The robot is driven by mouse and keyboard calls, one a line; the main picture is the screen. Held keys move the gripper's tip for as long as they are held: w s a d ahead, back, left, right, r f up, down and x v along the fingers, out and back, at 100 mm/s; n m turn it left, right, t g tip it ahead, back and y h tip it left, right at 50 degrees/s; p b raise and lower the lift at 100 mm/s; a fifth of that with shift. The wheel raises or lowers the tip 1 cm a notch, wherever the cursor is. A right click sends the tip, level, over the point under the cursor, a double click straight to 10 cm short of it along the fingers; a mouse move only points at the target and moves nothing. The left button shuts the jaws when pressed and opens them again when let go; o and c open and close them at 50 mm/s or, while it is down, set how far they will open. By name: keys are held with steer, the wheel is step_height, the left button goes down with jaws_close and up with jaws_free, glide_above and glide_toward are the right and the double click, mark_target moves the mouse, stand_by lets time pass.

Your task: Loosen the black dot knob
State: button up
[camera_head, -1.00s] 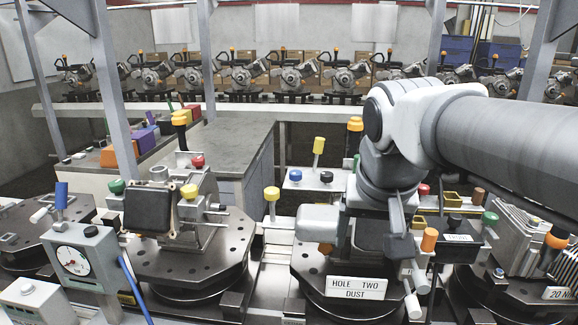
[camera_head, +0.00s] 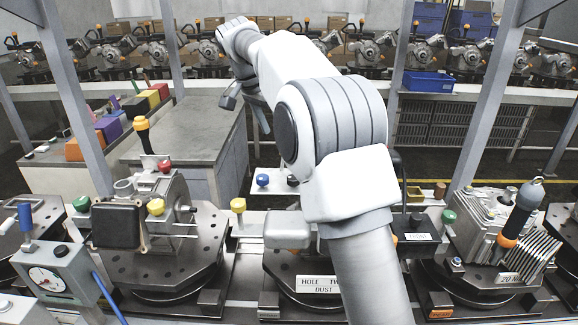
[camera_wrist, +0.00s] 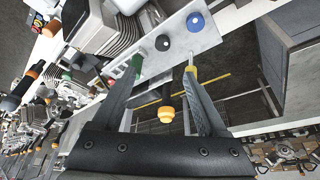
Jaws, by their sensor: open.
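A small black knob (camera_head: 293,180) stands on a pale plate (camera_head: 256,189) behind the front bench, beside a blue knob (camera_head: 262,180). My arm covers part of that plate. In the wrist view the black knob (camera_wrist: 162,42) sits on the plate beyond the fingertips, with the blue knob (camera_wrist: 195,22) to its upper right. I cannot tell whether this is the black dot knob. My gripper (camera_wrist: 164,68) is open and empty, clear of the black knob. In the head view my gripper (camera_head: 246,106) hangs high, behind the front fixtures.
A yellow-orange knob (camera_wrist: 165,113) shows between my fingers. A yellow knob (camera_head: 238,205) stands left of my arm. A fixture with a red knob (camera_head: 165,166) stands left, a finned housing (camera_head: 490,228) right. A grey upright (camera_head: 487,95) rises at right. A grey counter (camera_head: 190,130) lies behind.

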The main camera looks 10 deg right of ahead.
steer(key=x, duration=0.6)
steer(key=p+x, duration=0.1)
steer(key=x, duration=0.4)
steer(key=p+x, duration=0.1)
steer(key=x, duration=0.5)
steer(key=shift+w+f, duration=0.3)
steer(key=shift+w, duration=0.05)
jaws_close()
